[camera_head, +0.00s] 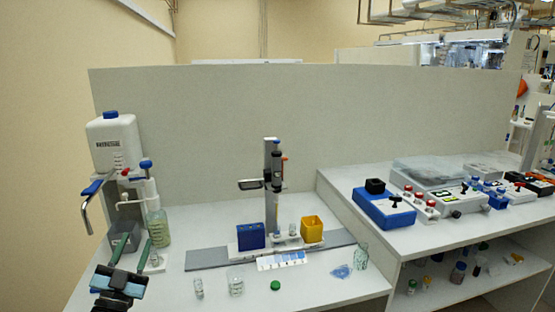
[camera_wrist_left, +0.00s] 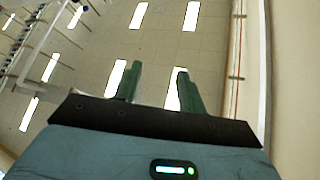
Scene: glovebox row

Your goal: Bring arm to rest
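My left gripper (camera_head: 132,249) shows at the lower left of the head view, in front of the white dispenser (camera_head: 112,145) and over the left end of the bench. Its two green fingers stand apart with nothing between them. In the left wrist view the fingers (camera_wrist_left: 158,82) are also apart and empty, against the ceiling and its light panels. My right gripper is in neither view.
A bottle of greenish liquid (camera_head: 158,228) stands close behind my left gripper. Glass jars (camera_head: 236,286), a green cap (camera_head: 275,285), a blue box (camera_head: 251,236) and a yellow box (camera_head: 312,229) are on the bench. A higher bench (camera_head: 450,225) with instruments stands right.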

